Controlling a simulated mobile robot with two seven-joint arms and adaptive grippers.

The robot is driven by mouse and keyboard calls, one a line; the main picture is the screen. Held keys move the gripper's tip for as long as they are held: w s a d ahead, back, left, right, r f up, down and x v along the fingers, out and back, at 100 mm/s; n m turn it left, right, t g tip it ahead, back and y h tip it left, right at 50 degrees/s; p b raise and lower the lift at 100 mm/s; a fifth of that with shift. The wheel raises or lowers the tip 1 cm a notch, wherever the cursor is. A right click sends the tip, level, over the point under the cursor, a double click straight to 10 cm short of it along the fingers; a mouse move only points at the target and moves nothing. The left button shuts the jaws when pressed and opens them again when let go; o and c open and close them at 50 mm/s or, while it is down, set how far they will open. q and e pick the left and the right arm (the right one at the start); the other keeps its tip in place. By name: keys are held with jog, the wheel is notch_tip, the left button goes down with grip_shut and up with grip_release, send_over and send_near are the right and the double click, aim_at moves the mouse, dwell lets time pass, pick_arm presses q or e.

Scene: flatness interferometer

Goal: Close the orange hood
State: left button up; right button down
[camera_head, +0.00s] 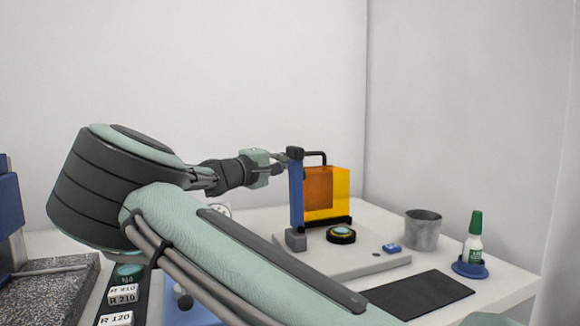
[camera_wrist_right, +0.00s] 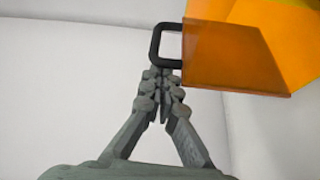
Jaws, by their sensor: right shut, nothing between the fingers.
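The orange hood (camera_head: 326,192) is a see-through orange box with a black handle (camera_head: 318,156) at its top. It stands at the back of the grey base plate (camera_head: 370,262), behind a round dark holder (camera_head: 341,235) with a pale disc, which is uncovered. My right gripper (camera_head: 282,163) is beside the hood's upper left, partly behind the blue post. In the right wrist view my right gripper (camera_wrist_right: 160,74) is shut and empty, its tips at the lower end of the black handle loop (camera_wrist_right: 157,45), by the hood's orange panel (camera_wrist_right: 228,55). Whether they touch is unclear. My left gripper is not in view.
A blue post (camera_head: 296,195) rises from the base plate in front of the hood's left side. My right arm hides much of the table.

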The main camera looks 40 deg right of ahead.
jog(key=a, duration=0.7)
jog(key=shift+s+a+f, duration=0.15)
jog(key=shift+s+f, duration=0.1)
jog(key=shift+s, duration=0.2)
